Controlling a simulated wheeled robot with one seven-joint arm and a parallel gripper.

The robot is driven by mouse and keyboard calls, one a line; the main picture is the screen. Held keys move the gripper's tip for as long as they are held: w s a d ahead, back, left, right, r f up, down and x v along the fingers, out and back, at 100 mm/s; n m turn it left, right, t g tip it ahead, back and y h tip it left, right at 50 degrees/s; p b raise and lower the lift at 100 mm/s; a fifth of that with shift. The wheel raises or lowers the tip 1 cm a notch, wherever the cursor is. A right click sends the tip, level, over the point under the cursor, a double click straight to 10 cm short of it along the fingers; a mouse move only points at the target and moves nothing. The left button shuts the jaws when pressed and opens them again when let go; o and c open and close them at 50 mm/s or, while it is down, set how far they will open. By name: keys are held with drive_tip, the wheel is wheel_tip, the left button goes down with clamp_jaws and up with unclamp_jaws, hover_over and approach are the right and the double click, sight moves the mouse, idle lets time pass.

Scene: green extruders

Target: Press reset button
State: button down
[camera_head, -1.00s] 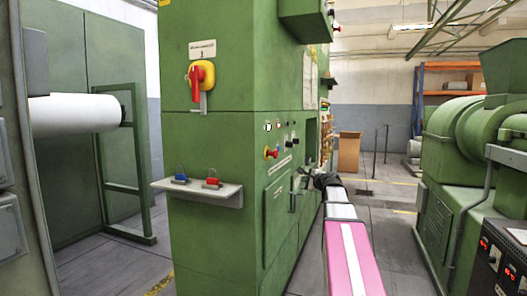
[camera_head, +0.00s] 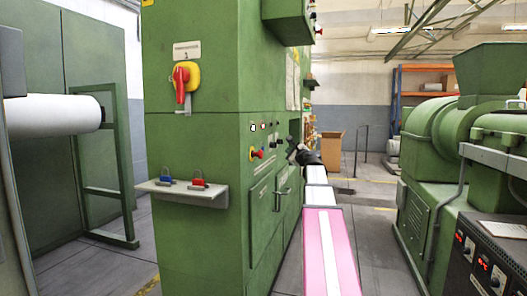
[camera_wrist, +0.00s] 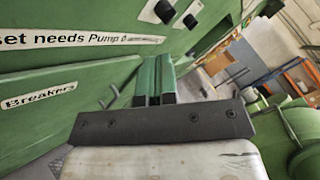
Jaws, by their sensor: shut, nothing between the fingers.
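The green control cabinet (camera_head: 193,150) carries a column of small controls (camera_head: 262,127) on its right-hand face. I cannot tell which control is the reset button. In the wrist view, a cut-off label reading "set needs Pump" (camera_wrist: 80,39) runs along the panel, with a black knob (camera_wrist: 164,11) above it. My gripper (camera_wrist: 158,62) is shut and empty, in front of and apart from the panel. In the head view, my gripper (camera_head: 303,154) is small and dark beside the cabinet's right face.
A small shelf (camera_head: 182,193) with blue and red padlocks juts from the cabinet front, below a red-and-yellow switch (camera_head: 184,83). A "Breakers" label (camera_wrist: 40,96) shows lower on the panel. A green extruder (camera_head: 440,145) stands right. The grey aisle floor (camera_head: 375,225) is partly clear.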

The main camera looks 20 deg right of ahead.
drive_tip(key=w+a, duration=0.4)
drive_tip(key=a, duration=0.3)
drive_tip(key=shift+w, duration=0.35)
drive_tip(key=shift+w, duration=0.1)
idle(1.9)
drive_tip(key=shift+w+a, duration=0.15)
drive_tip(key=shift+a, duration=0.15)
drive_tip(key=shift+w+a, duration=0.2)
drive_tip(key=shift+a, duration=0.1)
idle(0.8)
idle(0.3)
drive_tip(key=shift+s+d, duration=0.45)
drive_tip(key=shift+d, duration=0.2)
drive_tip(key=shift+s+d, duration=0.7)
drive_tip(key=shift+d, duration=0.35)
drive_tip(key=shift+s+d, duration=0.7)
drive_tip(key=shift+d, duration=0.3)
